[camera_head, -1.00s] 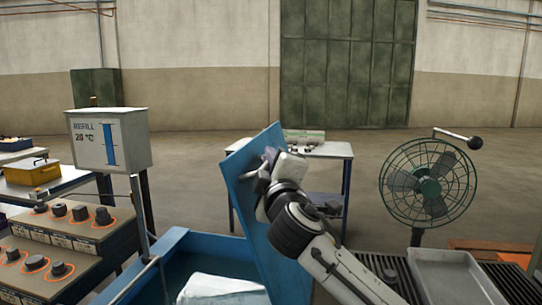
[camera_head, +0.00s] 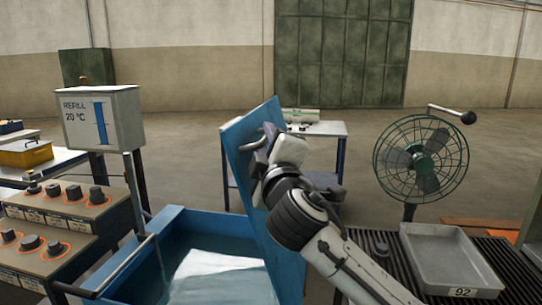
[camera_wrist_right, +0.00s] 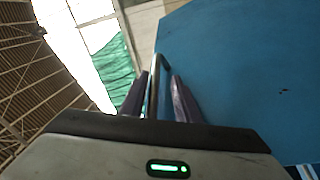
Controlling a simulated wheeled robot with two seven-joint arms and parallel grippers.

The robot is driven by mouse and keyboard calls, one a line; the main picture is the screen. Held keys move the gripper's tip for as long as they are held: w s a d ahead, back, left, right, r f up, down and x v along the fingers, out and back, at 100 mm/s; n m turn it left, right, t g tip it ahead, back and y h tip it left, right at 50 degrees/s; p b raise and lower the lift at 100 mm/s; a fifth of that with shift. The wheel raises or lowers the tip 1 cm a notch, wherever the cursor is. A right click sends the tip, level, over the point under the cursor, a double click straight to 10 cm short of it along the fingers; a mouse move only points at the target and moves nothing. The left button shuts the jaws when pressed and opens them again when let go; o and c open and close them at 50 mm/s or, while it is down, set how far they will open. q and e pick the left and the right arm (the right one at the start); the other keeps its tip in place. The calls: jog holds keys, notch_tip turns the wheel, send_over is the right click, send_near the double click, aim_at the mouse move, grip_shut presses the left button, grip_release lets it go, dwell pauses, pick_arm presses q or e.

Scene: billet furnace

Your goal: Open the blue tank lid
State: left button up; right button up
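The blue tank (camera_head: 176,222) stands at the bottom centre. Its blue lid (camera_head: 262,190) is raised and stands steeply tilted on the tank's right side. The lid has a thin metal handle (camera_head: 252,146) near its top. My right gripper (camera_head: 262,141) is at this handle. In the right wrist view, the handle (camera_wrist_right: 154,85) passes between the two dark purple fingers of my right gripper (camera_wrist_right: 157,75), with a gap on its right side; the lid (camera_wrist_right: 235,75) fills the right. My left gripper is not in view.
A refill display box (camera_head: 100,117) and a control panel with knobs (camera_head: 62,210) stand left of the tank. A green fan (camera_head: 420,158) and a grey tray (camera_head: 450,258) are to the right. A table (camera_head: 325,129) stands behind the lid. Pale material (camera_head: 215,275) lies inside the tank.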

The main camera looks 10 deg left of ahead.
jog(key=b+v, duration=0.1)
jog(key=v, duration=0.5)
jog(key=shift+s+f, duration=0.2)
jog(key=shift+s, duration=0.05)
jog(key=shift+s+d, duration=0.1)
jog(key=shift+s, duration=0.05)
jog(key=v, duration=1.1)
jog(key=shift+s+d+r, duration=0.2)
jog(key=shift+s, duration=0.05)
dwell(0.4)
jog(key=shift+p, duration=0.4)
jog(key=shift+f, duration=0.1)
